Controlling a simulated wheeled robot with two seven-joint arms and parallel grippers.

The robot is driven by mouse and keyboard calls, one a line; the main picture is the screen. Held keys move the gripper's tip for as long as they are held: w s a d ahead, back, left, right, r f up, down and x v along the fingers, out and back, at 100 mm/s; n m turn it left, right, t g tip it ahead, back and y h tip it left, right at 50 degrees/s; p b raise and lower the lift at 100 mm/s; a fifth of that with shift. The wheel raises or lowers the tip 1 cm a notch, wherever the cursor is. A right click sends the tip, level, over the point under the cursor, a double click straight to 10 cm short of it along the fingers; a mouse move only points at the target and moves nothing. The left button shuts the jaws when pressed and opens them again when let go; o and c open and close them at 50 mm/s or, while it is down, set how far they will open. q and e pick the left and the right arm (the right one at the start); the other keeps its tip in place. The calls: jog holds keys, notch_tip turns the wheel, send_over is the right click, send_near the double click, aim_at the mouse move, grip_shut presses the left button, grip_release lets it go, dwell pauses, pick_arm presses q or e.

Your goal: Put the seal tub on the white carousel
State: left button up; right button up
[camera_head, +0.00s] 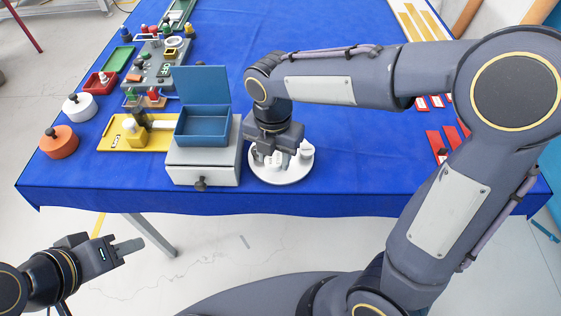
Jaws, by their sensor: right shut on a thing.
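The white carousel (284,179) is a round white disc near the front edge of the blue table, right of the grey drawer box. My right gripper (273,154) points down over it and is shut on a small pale tub, apparently the seal tub (273,161). The fingers hide much of this tub, and I cannot tell whether it touches the disc. Another small white piece (306,149) shows on the carousel's right side. My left gripper (132,246) is off the table at the lower left, away from everything; its finger opening is unclear.
A grey box (203,175) with a knobbed drawer bears an open blue box (202,126) close left of the carousel. A yellow tray (112,139), an orange tub (60,142) and a white tub (80,106) stand further left. Red pieces (436,141) lie right; the table between is clear.

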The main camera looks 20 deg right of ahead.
aim_at(280, 173)
jog(key=f, duration=0.1)
jog(key=d+f, duration=0.1)
jog(key=f, duration=0.1)
jog(key=w+f, duration=0.1)
jog(key=f, duration=0.1)
jog(key=shift+d, duration=0.35)
jog(key=shift+f, duration=0.2)
jog(key=shift+f, duration=0.15)
jog(key=o, duration=1)
jog(key=shift+c, duration=0.2)
